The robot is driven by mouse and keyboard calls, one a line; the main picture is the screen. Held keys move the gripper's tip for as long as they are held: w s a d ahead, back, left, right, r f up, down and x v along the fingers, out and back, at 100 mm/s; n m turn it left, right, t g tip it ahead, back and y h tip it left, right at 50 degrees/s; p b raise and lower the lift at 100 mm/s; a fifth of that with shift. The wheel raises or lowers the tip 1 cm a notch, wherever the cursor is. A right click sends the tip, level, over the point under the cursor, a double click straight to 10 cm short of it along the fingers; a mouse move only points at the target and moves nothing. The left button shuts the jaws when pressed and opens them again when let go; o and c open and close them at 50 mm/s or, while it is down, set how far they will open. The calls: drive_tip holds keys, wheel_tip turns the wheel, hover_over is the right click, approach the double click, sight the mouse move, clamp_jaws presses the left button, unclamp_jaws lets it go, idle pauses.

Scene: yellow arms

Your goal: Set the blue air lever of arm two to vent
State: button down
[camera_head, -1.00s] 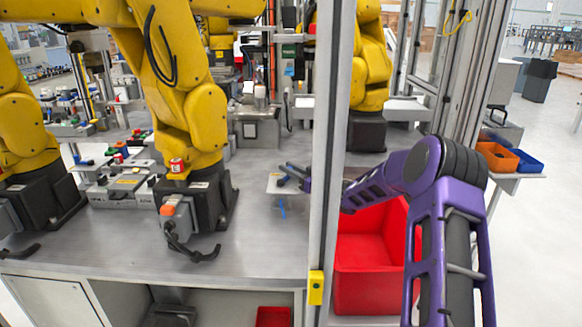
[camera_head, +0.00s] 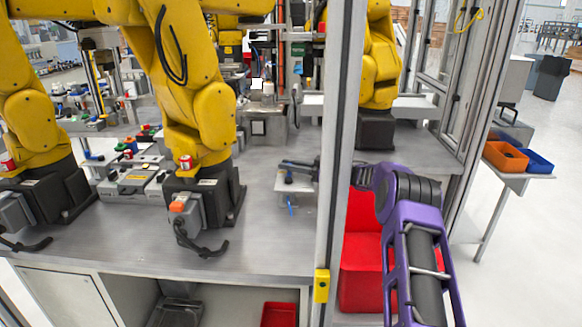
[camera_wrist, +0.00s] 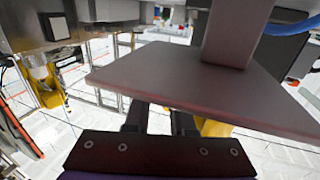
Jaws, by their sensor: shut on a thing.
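A small pale plate (camera_head: 297,186) stands on the grey bench, with a thin blue piece (camera_head: 290,205) hanging below its edge. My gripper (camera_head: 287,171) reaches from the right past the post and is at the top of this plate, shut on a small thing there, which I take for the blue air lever. The lever itself is too small and covered to make out, and its setting cannot be read. In the wrist view my fingers (camera_wrist: 160,122) run under a broad flat plate (camera_wrist: 190,82) with a post, which hides their tips.
A grey upright post (camera_head: 340,130) stands close in front of my arm. A red bin (camera_head: 362,265) lies under my forearm. Yellow robot arms (camera_head: 195,110) stand left of the plate. Orange (camera_head: 505,155) and blue (camera_head: 538,161) bins sit at right. The bench front is clear.

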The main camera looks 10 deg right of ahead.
idle(0.4)
drive_tip(key=c, duration=0.8)
unclamp_jaws()
drive_tip(key=shift+a, duration=0.1)
drive_tip(key=shift+o, duration=0.2)
drive_tip(key=v, duration=1.7)
drive_tip(key=shift+d+p, duration=0.25)
drive_tip(key=shift+p, duration=0.15)
